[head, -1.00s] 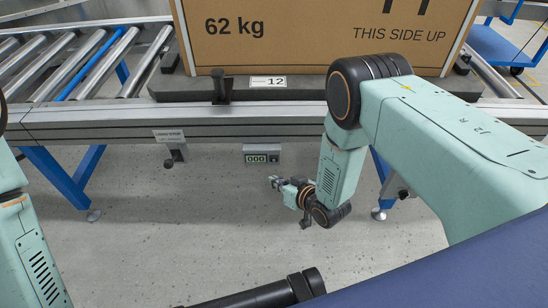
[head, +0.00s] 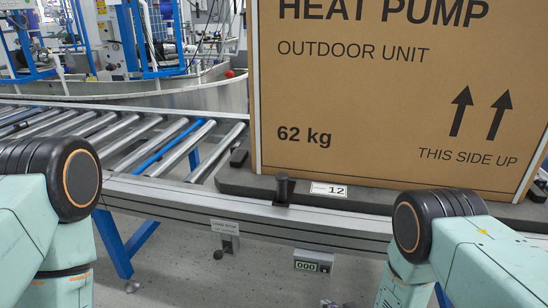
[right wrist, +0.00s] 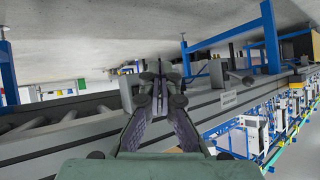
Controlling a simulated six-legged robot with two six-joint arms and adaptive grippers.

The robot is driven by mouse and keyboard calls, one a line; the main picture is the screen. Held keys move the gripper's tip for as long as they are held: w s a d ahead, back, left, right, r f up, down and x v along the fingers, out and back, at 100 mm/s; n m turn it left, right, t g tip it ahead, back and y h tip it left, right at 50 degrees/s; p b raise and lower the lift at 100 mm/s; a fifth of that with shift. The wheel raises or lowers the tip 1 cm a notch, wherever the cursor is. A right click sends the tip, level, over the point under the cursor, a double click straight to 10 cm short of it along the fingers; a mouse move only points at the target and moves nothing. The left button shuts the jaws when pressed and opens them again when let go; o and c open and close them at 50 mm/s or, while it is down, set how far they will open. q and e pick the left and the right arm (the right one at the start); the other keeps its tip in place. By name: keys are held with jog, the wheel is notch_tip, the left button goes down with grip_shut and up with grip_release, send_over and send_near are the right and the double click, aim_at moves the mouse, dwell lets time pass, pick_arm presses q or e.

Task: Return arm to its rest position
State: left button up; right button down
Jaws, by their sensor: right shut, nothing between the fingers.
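In the head view my right arm comes in at the lower right, its elbow in front of the conveyor. Only a small piece of my right gripper (head: 331,303) shows at the bottom edge, below the conveyor's front rail. In the right wrist view the two fingers of my right gripper (right wrist: 158,77) come together at the tips, with nothing held between them. My left arm stands at the left edge of the head view; its gripper is out of view.
A large heat pump carton (head: 400,90) stands on a dark pallet (head: 254,186) on the roller conveyor (head: 150,138). The conveyor's front rail carries a lever box (head: 225,238) and a counter reading 000 (head: 313,262). Blue legs (head: 125,245) stand below; grey floor is open there.

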jog(key=s+d+m+g+h+p, duration=0.1)
jog(key=s+d+g, duration=0.15)
jog(key=s, duration=0.85)
jog(key=s+d+g+h+p, duration=0.15)
jog(key=s+g, duration=0.25)
jog(key=s, duration=0.6)
jog(key=s+d+r+m+g+h+p, duration=0.1)
jog(key=s+r+g+p, duration=0.3)
jog(key=s+r, duration=0.7)
jog(key=shift+s+d, duration=0.25)
jog(key=shift+s, duration=0.7)
jog(key=shift+s+d+r, duration=0.1)
